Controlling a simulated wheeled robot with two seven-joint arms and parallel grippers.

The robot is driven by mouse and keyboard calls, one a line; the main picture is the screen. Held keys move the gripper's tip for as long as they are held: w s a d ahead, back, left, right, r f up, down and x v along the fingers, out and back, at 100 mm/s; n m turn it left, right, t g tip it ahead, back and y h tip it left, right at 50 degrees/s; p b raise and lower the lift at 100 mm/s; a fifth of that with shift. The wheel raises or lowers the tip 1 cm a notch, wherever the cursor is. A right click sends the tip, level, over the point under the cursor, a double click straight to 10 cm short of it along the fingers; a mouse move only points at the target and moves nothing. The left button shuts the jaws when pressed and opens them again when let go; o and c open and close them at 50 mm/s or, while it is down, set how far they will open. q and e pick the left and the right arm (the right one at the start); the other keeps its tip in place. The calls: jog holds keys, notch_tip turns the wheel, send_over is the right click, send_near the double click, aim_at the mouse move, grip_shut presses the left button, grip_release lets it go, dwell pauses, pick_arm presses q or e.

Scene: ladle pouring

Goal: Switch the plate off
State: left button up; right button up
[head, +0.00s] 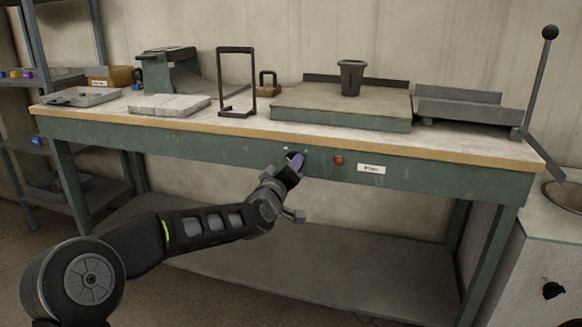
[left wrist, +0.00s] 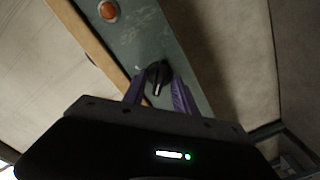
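The plate (head: 340,122) is a broad, flat-topped slab with green sides on the workbench, right of the middle. Its front panel carries an orange-red round lamp (head: 339,160), which also shows in the left wrist view (left wrist: 108,10); I cannot tell if it is lit. A black knob (left wrist: 157,72) with a white pointer mark sits on the green panel. My left gripper (head: 295,161) is at the panel, left of the lamp. In the left wrist view its purple fingers (left wrist: 158,88) stand apart on either side of the knob; contact is unclear. My right gripper is out of view.
A dark cup (head: 350,78) stands on the plate. A black frame (head: 236,82), a grey slab (head: 168,105) and a tray (head: 82,97) are further left. A tall lever (head: 538,75) rises at the right end. A cabinet with a black dial (head: 552,290) stands at right.

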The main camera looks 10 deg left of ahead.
pick_arm(q)
jog(key=s, duration=0.7)
jog(key=shift+s+a+p, duration=0.3)
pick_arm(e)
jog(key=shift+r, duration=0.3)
